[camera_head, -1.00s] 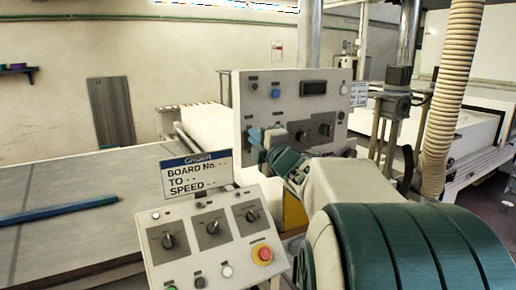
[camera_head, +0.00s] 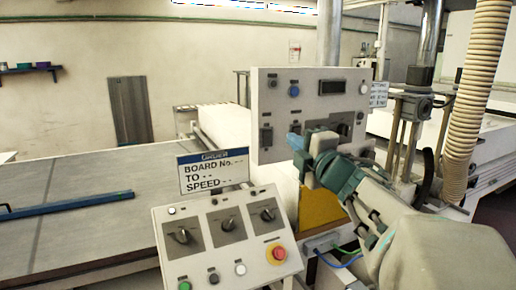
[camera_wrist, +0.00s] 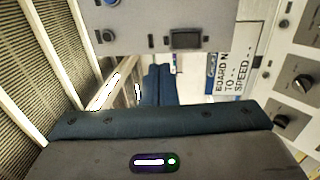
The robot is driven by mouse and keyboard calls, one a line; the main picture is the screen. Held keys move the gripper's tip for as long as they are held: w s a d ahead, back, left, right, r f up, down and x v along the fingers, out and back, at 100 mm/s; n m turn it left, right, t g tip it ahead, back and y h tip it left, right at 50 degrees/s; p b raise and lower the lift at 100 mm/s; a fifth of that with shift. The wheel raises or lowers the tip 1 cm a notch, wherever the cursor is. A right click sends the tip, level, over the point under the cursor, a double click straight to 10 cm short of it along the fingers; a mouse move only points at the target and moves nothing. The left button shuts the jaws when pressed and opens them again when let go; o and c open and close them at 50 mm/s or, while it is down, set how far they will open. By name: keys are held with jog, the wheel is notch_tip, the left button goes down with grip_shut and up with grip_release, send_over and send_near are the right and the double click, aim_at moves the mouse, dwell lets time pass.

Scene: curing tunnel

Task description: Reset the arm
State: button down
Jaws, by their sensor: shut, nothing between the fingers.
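My gripper (camera_head: 296,142) is in front of the upright white control panel (camera_head: 272,88), left of its right-hand knobs and partly covering the panel's lower part. In the wrist view the two dark blue fingers (camera_wrist: 157,84) lie together, with nothing between them. My arm reaches in from the lower right. I cannot tell whether the fingertips touch the panel.
A sloped console (camera_head: 220,236) with knobs and a red stop button (camera_head: 278,253) stands at front, below an order sign (camera_head: 213,172). A grey conveyor table (camera_head: 85,215) with a blue bar (camera_head: 65,205) lies left. A ribbed hose (camera_head: 466,130) hangs at right.

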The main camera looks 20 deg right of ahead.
jog(key=s+a+f+m+g+h, duration=0.2)
jog(key=s+f+m+g, duration=0.15)
jog(key=f+m, duration=0.4)
jog(key=s+a+f+m+g+h, duration=0.25)
jog(key=f+m+g, duration=0.25)
jog(key=f+m, duration=0.3)
jog(key=s+a+f+m+g+y, duration=0.2)
jog(key=s+a+f+g+y, duration=0.2)
jog(key=s+a+f+g, duration=0.4)
jog(key=s+a+f, duration=0.3)
jog(key=f, duration=0.2)
jog(key=shift+s+a+f+m, duration=0.2)
jog(key=shift+s+a+m, duration=0.15)
jog(key=shift+a, duration=0.1)
dwell(0.9)
